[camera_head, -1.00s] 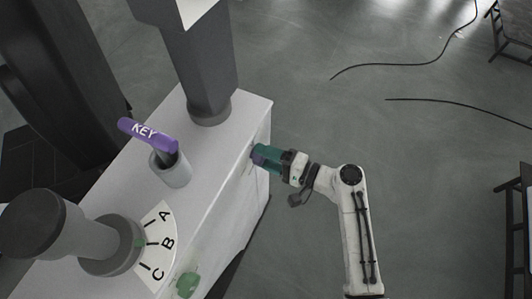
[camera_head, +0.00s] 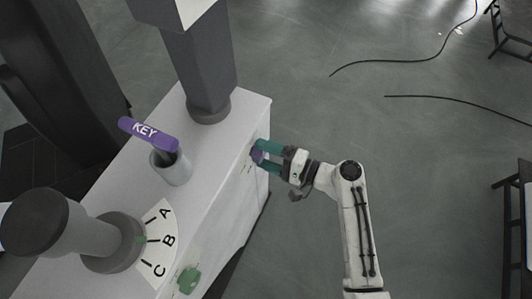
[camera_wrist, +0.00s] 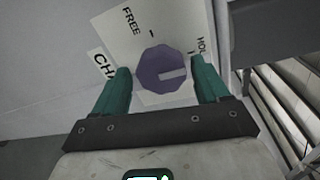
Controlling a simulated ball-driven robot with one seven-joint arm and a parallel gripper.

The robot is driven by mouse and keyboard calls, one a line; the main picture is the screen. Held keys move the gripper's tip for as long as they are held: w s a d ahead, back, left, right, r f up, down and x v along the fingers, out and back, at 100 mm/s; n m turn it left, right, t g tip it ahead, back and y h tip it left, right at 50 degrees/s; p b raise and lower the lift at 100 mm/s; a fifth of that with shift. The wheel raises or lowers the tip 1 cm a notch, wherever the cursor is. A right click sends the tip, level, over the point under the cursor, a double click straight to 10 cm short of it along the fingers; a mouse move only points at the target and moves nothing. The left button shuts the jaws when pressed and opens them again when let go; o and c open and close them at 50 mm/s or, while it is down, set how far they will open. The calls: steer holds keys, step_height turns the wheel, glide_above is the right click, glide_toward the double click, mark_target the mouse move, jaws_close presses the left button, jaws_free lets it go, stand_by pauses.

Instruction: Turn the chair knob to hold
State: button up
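The chair knob (camera_wrist: 163,69) is a purple, many-sided knob on a pale label plate (camera_wrist: 133,42). Its white pointer bar points right, toward the side with the partly cut-off "HOL" lettering. "FREE" is printed at the plate's upper left. Exact alignment with the hold mark is unclear, as my right finger covers part of that side. My gripper (camera_wrist: 161,84) is open, with one green finger on each side of the knob and gaps between. In the head view the knob (camera_head: 257,155) shows on the box's right side, with my gripper (camera_head: 267,156) around it.
The white box (camera_head: 215,165) carries a purple KEY handle (camera_head: 148,134), a grey lever with an A-B-C dial (camera_head: 157,243), a dark column (camera_head: 200,75) and a green knob (camera_head: 188,280) on its side.

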steer(key=shift+o, duration=0.4)
steer(key=shift+a+r, duration=0.1)
steer(key=f+v, duration=0.1)
steer(key=v, duration=0.9)
steer(key=shift+s+d+r+b, duration=0.15)
steer(key=shift+d+r+b, duration=0.25)
steer(key=shift+r, duration=0.1)
steer(key=s+d+f+n+g+h, duration=0.2)
steer(key=s+d+f+n+h, duration=0.15)
steer(key=s+d+h, duration=0.35)
steer(key=s+d+f+n+g+h, duration=0.2)
steer(key=s+d+f+h, duration=0.25)
steer(key=s, duration=0.45)
steer(key=s+d+r+h, duration=0.4)
steer(key=s+d+r, duration=0.1)
steer(key=d, duration=0.3)
steer(key=shift+s+d+g+h+p, duration=0.35)
steer(key=shift+s+g, duration=0.05)
steer(key=shift+s, duration=0.5)
